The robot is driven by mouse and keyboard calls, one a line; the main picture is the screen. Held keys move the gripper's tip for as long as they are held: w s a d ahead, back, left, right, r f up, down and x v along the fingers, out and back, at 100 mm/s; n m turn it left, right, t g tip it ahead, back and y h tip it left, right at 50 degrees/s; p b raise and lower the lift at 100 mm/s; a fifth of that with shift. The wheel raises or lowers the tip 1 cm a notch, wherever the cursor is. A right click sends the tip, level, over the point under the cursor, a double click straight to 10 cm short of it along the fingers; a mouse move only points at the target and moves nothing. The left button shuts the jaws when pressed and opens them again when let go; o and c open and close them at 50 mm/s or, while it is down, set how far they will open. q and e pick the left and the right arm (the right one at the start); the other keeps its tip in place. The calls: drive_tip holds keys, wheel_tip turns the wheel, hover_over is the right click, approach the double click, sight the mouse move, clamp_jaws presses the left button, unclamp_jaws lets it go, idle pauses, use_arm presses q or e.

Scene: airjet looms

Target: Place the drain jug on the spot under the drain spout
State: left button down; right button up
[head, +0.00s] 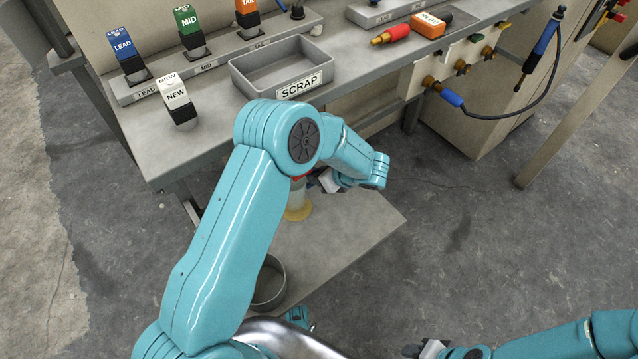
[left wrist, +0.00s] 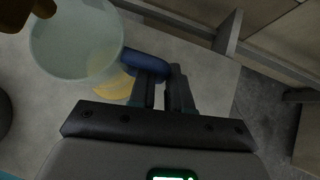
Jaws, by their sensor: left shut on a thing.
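The drain jug (left wrist: 75,40) is a pale, translucent vessel with a blue handle (left wrist: 146,64). In the left wrist view my left gripper (left wrist: 162,90) is shut on that handle. In the head view the jug (head: 298,200) shows only partly below my left arm, above the low grey board; my left gripper (head: 327,182) is beside it, mostly hidden. A yellow round patch (left wrist: 116,88) shows under and through the jug; I cannot tell whether the jug touches it. A dark brass part (left wrist: 18,12), perhaps the spout, is beside the jug's rim. My right gripper (head: 425,349) is at the bottom edge.
The low board (head: 345,235) has bare room on its right. A grey round container (head: 268,284) stands on its left. The bench above holds a scrap tray (head: 284,87), labelled blocks (head: 176,100) and a red-and-brass tool (head: 391,34). A cabled blue tool (head: 545,40) hangs at right.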

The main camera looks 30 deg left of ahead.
use_arm(q)
wheel_tip(320, 180, down, 3)
drive_tip(key=shift+d+f+b, duration=0.15)
drive_tip(key=shift+b, duration=0.2)
use_arm(e)
drive_tip(key=shift+f, duration=0.6)
use_arm(q)
drive_tip(key=shift+s, duration=0.1)
drive_tip(key=shift+f, duration=0.15)
drive_tip(key=c, duration=1.1)
unclamp_jaws()
use_arm(e)
drive_tip(key=shift+f, duration=0.15)
use_arm(q)
drive_tip(key=shift+o, duration=0.2)
drive_tip(key=shift+r, duration=0.25)
